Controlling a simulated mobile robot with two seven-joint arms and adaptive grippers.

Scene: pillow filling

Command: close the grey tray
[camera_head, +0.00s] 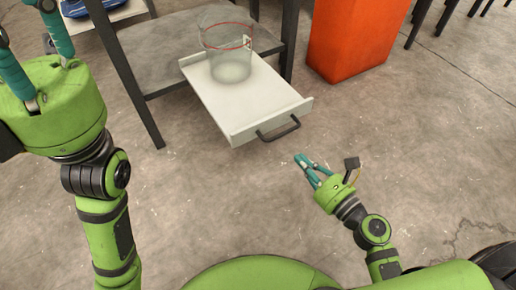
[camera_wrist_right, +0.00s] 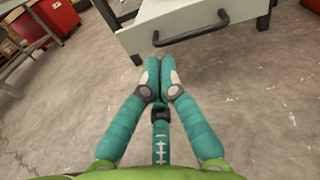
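The grey tray (camera_head: 215,95) is a pale drawer-like tray, pulled out from the table frame toward me. Its front panel has a dark bar handle (camera_head: 279,130). In the right wrist view the front panel (camera_wrist_right: 240,12) and handle (camera_wrist_right: 191,29) show at the top, beyond the fingertips. My right gripper (camera_head: 304,161) is in front and to the right of the handle, apart from it. Its teal fingertips (camera_wrist_right: 160,65) are together with nothing between them. My left gripper (camera_head: 25,22) is at the far left, its fingers spread and empty, tips partly at the frame edge.
A clear bucket with a red ring (camera_head: 229,65) stands on the tray. The table's dark legs (camera_head: 133,85) flank the tray. An orange bin (camera_head: 355,40) stands at the back right. The floor in front of the tray is clear.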

